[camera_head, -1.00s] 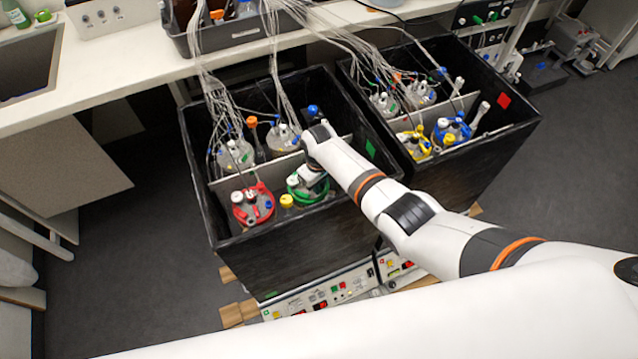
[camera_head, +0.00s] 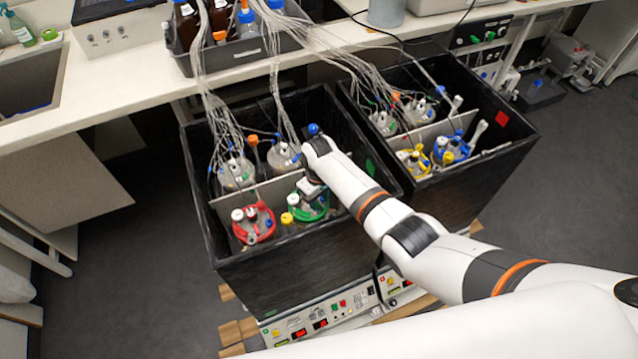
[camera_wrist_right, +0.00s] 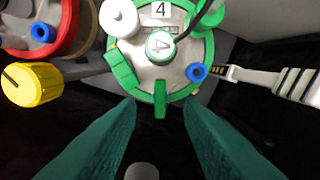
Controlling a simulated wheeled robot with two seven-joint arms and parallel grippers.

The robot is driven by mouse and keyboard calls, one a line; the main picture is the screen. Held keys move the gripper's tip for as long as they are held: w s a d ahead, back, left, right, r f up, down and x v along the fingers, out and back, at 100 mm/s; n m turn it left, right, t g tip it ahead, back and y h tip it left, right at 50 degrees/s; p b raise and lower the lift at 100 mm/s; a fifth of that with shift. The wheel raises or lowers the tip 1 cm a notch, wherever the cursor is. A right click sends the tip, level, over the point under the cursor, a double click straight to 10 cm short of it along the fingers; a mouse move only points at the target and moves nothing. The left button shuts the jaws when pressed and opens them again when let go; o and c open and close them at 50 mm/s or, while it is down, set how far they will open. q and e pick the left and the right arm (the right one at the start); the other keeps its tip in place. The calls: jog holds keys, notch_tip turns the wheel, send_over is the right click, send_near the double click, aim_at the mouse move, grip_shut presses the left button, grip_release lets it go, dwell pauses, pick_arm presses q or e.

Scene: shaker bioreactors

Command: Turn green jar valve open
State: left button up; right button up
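The green-ringed jar (camera_head: 307,214) stands in the front right compartment of the left black box, partly hidden by my right gripper. In the right wrist view, the jar lid (camera_wrist_right: 160,50) has a green rim, a "4" label, white and blue caps and a green tab (camera_wrist_right: 160,98) sticking out towards me. My right gripper (camera_wrist_right: 158,104) is open. Its two green fingers reach in on either side of the tab, with visible gaps and nothing held. It also shows in the head view (camera_head: 311,186) above the jar. My left gripper is not in view.
A red-ringed jar (camera_head: 253,223) with a yellow knob (camera_wrist_right: 32,84) beside it stands left of the green jar. Black box walls (camera_head: 300,256) surround the jars. Tubes hang from the tray behind. The right box (camera_head: 460,190) holds yellow and blue jars.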

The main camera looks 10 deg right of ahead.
aim_at(319, 206)
notch_tip(319, 206, up, 10)
jog(key=shift+f, duration=0.15)
jog(key=shift+s+f, duration=0.1)
dwell(0.6)
